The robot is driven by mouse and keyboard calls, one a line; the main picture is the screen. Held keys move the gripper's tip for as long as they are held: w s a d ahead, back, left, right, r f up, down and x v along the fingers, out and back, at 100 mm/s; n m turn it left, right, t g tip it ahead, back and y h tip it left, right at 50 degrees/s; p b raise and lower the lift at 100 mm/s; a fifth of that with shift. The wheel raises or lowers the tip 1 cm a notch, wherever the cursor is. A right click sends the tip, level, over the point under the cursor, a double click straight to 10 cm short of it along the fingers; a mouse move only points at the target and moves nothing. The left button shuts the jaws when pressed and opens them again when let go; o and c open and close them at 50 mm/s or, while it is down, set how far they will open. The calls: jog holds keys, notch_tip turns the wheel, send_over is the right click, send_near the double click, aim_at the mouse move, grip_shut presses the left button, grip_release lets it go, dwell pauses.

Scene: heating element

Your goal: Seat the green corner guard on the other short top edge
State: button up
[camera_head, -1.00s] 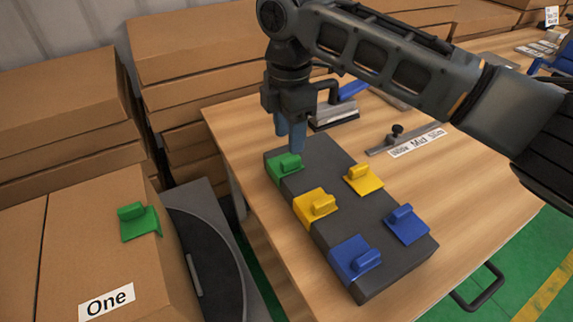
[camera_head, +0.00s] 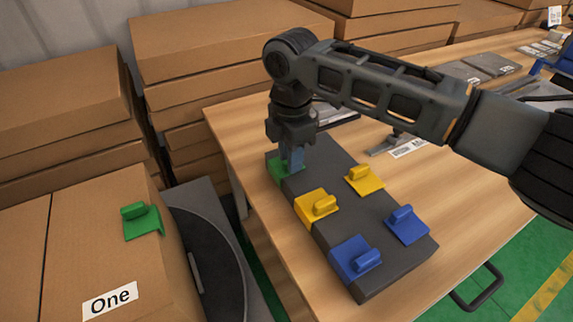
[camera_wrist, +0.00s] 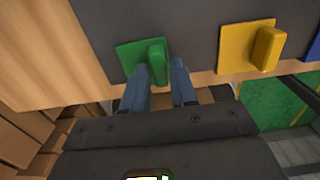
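A green corner guard (camera_head: 278,169) lies at the far left corner of a dark grey block (camera_head: 385,268) on the table. Its flat plate and raised grip also show in the wrist view (camera_wrist: 128,54). My gripper (camera_head: 291,162) is low over this guard and hides part of it in the head view. In the wrist view my gripper's blue-grey fingers (camera_wrist: 161,71) are apart, with the grip's near end between their tips and gaps visible. A second green corner guard (camera_head: 142,224) sits on the top right edge of the carton labelled One (camera_head: 75,255).
Two yellow guards (camera_head: 317,206) (camera_head: 365,180) and two blue guards (camera_head: 354,257) (camera_head: 407,225) also lie on the block. A dark rounded object (camera_head: 208,260) stands between carton and wooden table (camera_head: 480,205). Stacked cartons (camera_head: 200,60) line the back.

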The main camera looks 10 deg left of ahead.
grip_shut()
